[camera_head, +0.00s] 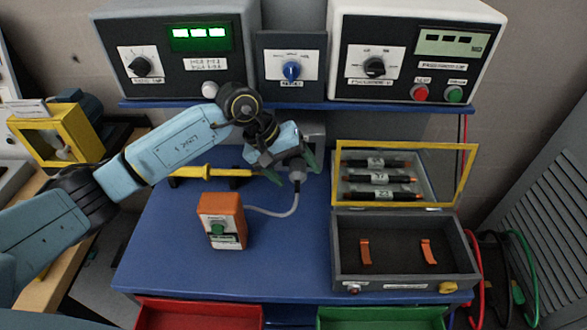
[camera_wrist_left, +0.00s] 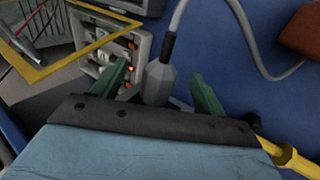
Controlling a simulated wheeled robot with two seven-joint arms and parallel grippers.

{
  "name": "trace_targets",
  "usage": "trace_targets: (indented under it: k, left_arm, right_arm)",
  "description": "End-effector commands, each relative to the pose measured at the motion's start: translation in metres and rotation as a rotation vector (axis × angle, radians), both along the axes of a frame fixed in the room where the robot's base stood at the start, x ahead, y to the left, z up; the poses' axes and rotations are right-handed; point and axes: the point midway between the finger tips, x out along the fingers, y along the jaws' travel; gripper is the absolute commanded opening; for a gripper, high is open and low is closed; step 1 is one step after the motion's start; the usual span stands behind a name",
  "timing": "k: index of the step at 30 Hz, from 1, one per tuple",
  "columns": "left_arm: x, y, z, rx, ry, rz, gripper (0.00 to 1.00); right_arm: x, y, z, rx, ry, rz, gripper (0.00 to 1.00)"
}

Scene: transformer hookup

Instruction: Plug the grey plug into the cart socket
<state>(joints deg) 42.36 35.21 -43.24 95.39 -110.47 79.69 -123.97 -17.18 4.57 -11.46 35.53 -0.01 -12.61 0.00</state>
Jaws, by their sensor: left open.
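The grey plug (camera_wrist_left: 158,82) stands between the two green fingers of my left gripper (camera_wrist_left: 158,88) in the left wrist view. The fingers are apart, with gaps on both sides of the plug. In the head view my left gripper (camera_head: 293,170) is over the back middle of the blue bench, at the plug (camera_head: 297,175). A grey cable (camera_head: 275,213) runs from the plug to an orange box (camera_head: 221,214) with a green button. A light grey panel with orange-lit round fittings (camera_wrist_left: 122,52) is beside the plug; I cannot tell if it is the cart socket. The plug's lower end is hidden.
A grey case (camera_head: 405,283) with an open yellow-framed lid stands at right. A yellow bar-like tool (camera_head: 205,171) lies behind the orange box. Instrument boxes stand on the back shelf (camera_head: 290,105). The blue bench top (camera_head: 165,255) is clear at front left.

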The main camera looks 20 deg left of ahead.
Motion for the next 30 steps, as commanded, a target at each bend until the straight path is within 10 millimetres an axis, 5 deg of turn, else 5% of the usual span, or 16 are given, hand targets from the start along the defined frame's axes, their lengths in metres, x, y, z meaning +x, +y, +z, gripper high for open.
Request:
trace_targets:
  k: [30]
  left_arm:
    - [-0.007, 0.026, 0.048, 0.000, -0.001, 0.000, 0.73]
  right_arm:
    - [0.000, 0.000, 0.012, 0.000, 0.000, 0.000, 0.36]
